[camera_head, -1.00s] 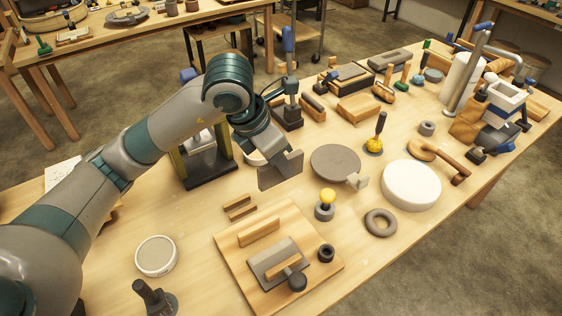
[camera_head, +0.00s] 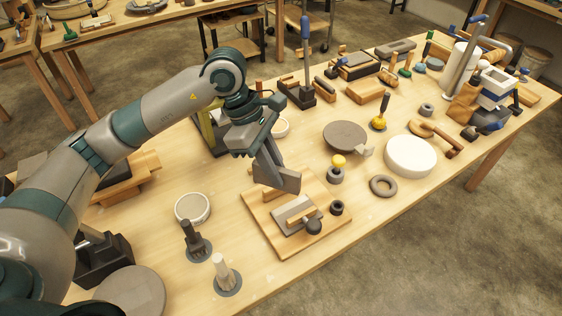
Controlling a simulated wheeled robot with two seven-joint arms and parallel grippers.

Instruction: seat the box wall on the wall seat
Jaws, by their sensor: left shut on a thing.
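My left gripper (camera_head: 264,150) is shut on the box wall (camera_head: 278,179), a flat grey plate that hangs below the fingers. The wall is over the back part of a square wooden board (camera_head: 274,234). On the board are a grey plate (camera_head: 289,213) with a wooden strip and a dark round knob (camera_head: 313,227). The wall hides the back of the board, where a wooden strip, likely part of the wall seat, stood in the earlier frame. I cannot tell whether the wall touches the seat. My right gripper is not in view.
A dark ring (camera_head: 337,208) and a yellow-topped knob (camera_head: 338,161) are close on the right. A grey disc (camera_head: 345,135) and white round block (camera_head: 410,157) stand beyond.

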